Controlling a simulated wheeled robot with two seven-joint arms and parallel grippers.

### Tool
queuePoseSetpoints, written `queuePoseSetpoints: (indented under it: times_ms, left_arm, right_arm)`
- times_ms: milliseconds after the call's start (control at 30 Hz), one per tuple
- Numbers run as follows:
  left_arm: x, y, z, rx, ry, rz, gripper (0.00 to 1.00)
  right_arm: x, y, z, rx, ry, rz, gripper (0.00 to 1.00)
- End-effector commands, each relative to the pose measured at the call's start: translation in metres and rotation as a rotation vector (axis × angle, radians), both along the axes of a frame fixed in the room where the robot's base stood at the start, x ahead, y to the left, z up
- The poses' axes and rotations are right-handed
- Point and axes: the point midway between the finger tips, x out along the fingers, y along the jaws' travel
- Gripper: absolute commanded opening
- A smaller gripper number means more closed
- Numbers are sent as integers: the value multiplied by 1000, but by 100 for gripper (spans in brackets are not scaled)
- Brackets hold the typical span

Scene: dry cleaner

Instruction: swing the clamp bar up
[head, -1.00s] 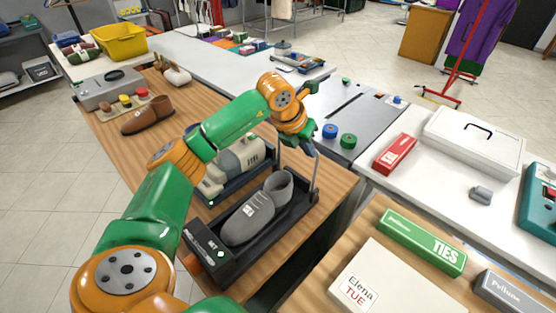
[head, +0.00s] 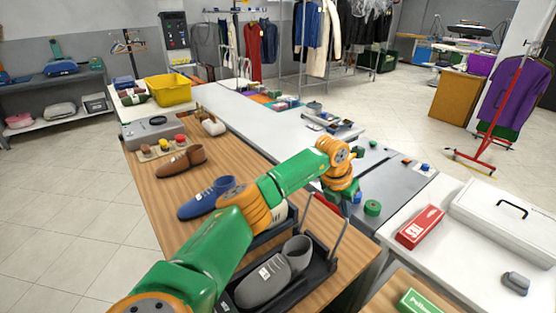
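A grey shoe (head: 268,282) lies in a black tray-like stand (head: 322,268) at the lower middle of the head view. The clamp bar (head: 340,234) shows as thin grey side rods rising from the stand at its far end, leaning slightly. Its top end is close to my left gripper (head: 343,204). The gripper hangs down at the end of my green and orange arm, above the far edge of the wooden table. Its fingers are small and partly hidden, so whether they touch the bar is unclear. My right gripper is out of view.
A second stand is partly hidden behind my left arm. A blue shoe (head: 206,198) and a brown shoe (head: 180,162) stand on the wooden table (head: 150,190). A red box (head: 420,227) and a white case (head: 500,215) sit on the white counter at right.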

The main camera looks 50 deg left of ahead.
Motion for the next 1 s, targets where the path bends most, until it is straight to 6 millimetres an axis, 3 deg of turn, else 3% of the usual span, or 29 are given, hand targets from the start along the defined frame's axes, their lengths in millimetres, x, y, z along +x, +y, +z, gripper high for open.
queuePoseSetpoints:
  times_ms: [367, 800, 1000]
  left_arm:
    - [1, -1, 0, -2, -7, -2, 0]
    - [-37, 4, 64, 0, -22, 0, 0]
    - [-43, 5, 75, 1, -21, 0, 0]
  right_arm:
    - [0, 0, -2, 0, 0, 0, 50]
    - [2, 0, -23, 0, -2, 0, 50]
    - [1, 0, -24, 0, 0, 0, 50]
